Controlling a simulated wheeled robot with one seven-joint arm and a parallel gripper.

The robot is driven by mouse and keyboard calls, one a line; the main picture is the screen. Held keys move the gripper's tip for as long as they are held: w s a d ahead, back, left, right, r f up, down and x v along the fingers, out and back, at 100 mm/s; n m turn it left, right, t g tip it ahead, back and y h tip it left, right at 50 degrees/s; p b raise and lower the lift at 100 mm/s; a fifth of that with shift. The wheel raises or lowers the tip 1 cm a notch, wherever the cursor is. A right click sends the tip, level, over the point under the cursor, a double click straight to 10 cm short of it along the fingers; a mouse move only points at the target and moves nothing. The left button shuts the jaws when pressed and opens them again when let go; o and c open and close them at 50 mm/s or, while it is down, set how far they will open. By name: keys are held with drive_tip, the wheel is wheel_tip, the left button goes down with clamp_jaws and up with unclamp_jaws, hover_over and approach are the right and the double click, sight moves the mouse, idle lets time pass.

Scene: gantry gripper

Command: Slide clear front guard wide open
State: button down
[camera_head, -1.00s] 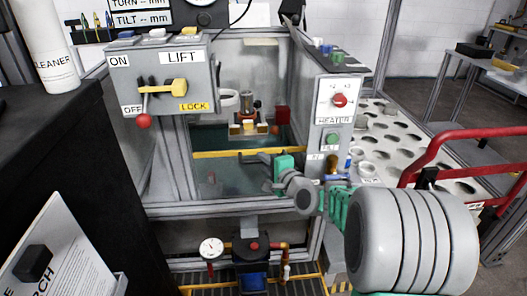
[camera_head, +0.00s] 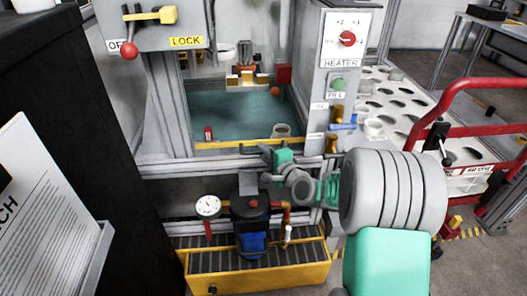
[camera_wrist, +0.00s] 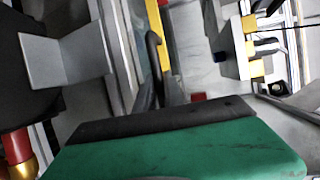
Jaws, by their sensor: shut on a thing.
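The clear front guard shows mainly by its yellow edge strip (camera_head: 250,145), low across the tank opening, just above the grey frame rail. Its clear panel is hard to make out. My gripper (camera_head: 262,151) is at the strip, right of its middle, and is shut on the guard's dark handle. In the wrist view the yellow strip (camera_wrist: 160,35) runs beside the dark curved handle (camera_wrist: 153,55), whose lower end goes behind my gripper (camera_wrist: 165,100). The finger contact is partly hidden.
The heater panel (camera_head: 340,60) stands right, the lock box (camera_head: 150,25) upper left. A pump (camera_head: 250,215) and gauge (camera_head: 208,206) are below. A red rail (camera_head: 450,100) is at right.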

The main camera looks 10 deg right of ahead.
drive_tip(key=c, duration=1.5)
unclamp_jaws()
drive_tip(key=shift+o, duration=0.2)
drive_tip(key=p+v, duration=0.1)
drive_tip(key=v, duration=0.6)
drive_tip(key=shift+s+p, duration=0.3)
drive_tip(key=shift+s, duration=0.1)
drive_tip(key=shift+d+r, duration=0.15)
drive_tip(key=s+a+r+n+g+y+p, duration=0.1)
drive_tip(key=s+a+r+n+g+p, duration=0.1)
drive_tip(key=a+r+n+g+p, duration=0.5)
drive_tip(key=s+d+r+n+g+h+p, duration=0.1)
drive_tip(key=s+r+n+p, duration=0.3)
drive_tip(key=s+r+p, duration=0.5)
drive_tip(key=s+d+r+n+g+h+p, duration=0.2)
drive_tip(key=s+r+n+g+h+p, duration=0.2)
drive_tip(key=s+r+p, duration=0.6)
wheel_tip(320, 180, up, 3)
drive_tip(key=n+p, duration=0.1)
drive_tip(key=p, duration=0.1)
drive_tip(key=shift+p, duration=0.3)
